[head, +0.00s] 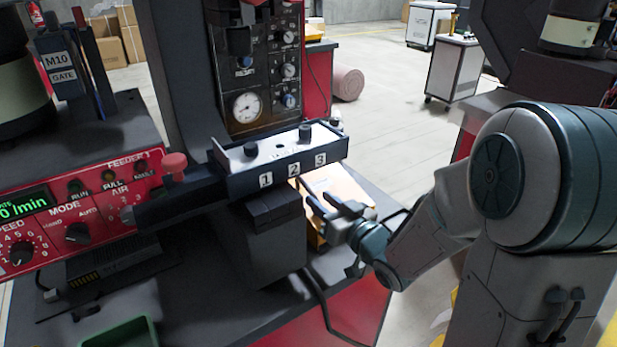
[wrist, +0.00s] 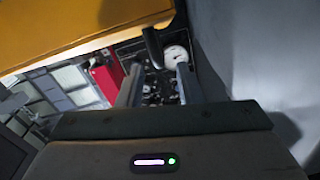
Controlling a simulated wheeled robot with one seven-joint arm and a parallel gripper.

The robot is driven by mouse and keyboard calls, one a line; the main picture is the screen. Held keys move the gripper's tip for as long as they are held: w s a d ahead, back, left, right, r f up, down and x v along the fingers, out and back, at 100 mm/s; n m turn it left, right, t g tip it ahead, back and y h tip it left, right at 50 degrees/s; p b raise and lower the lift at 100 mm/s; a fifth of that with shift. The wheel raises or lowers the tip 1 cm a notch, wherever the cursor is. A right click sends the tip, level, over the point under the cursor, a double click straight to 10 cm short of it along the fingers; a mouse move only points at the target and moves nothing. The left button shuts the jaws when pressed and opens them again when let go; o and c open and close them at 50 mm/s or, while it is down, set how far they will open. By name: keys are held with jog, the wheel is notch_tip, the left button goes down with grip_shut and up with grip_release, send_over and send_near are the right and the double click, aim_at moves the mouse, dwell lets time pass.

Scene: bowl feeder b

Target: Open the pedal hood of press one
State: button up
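The press (head: 205,90) stands in the middle of the head view, with a front panel (head: 285,163) marked 1, 2, 3. A yellow-orange body (head: 340,188) with a pale top sits low behind my gripper (head: 330,204); I cannot tell whether it is the pedal hood. In the wrist view, an orange surface (wrist: 75,28) fills the upper left, close to the camera. My gripper's two fingers (wrist: 158,85) stand apart with nothing visible held between them. A dark curved bar (wrist: 154,47) shows just beyond the fingertips; whether they touch it is unclear.
A dark block (head: 262,250) stands under the panel, left of my gripper. A red feeder control box (head: 85,200) is at the left, and a green tray (head: 120,334) at the bottom left. A cable (head: 322,300) runs down the bench front. Open floor lies behind.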

aim_at(316, 196)
jog(key=shift+p+x, duration=0.5)
jog(key=shift+x, duration=2.3)
grip_shut()
